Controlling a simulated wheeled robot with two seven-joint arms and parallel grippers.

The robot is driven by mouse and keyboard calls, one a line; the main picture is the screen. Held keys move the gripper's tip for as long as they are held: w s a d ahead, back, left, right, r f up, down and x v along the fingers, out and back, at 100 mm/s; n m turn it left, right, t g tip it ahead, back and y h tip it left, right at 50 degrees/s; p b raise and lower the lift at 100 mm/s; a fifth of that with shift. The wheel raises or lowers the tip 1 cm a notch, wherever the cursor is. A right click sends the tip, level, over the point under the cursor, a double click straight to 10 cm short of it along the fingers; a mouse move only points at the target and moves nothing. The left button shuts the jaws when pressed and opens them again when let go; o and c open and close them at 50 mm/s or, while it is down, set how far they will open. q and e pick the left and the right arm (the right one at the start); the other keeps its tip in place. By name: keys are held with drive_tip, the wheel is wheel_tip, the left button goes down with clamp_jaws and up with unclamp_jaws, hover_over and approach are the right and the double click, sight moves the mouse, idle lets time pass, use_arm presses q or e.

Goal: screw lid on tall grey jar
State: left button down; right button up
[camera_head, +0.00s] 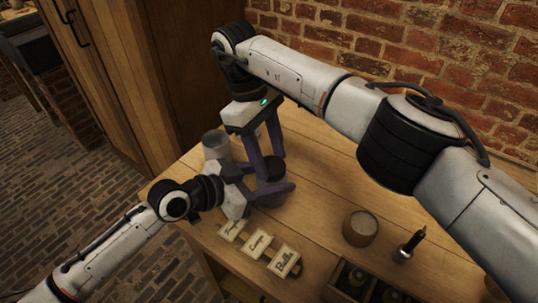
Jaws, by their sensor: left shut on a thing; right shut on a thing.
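A dark grey jar (271,179) stands on the table, mostly hidden by purple fingers. My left gripper (275,192) reaches in from the left, low and level, and is shut on the jar. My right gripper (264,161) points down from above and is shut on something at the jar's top. That is likely the lid, but it is too small and covered to make out. I cannot tell how it sits on the jar.
A light grey cylindrical container (215,146) stands behind my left gripper. Lettered cards (257,244) lie in front. A round brownish jar (360,229), a dark upright tool-like item (409,244) and a compartmented dark box (337,290) are at the right. A brick wall rises behind.

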drive_tip(key=o, duration=1)
drive_tip(key=shift+r, duration=0.1)
drive_tip(key=shift+r, duration=2.2)
drive_tip(key=shift+c, duration=0.3)
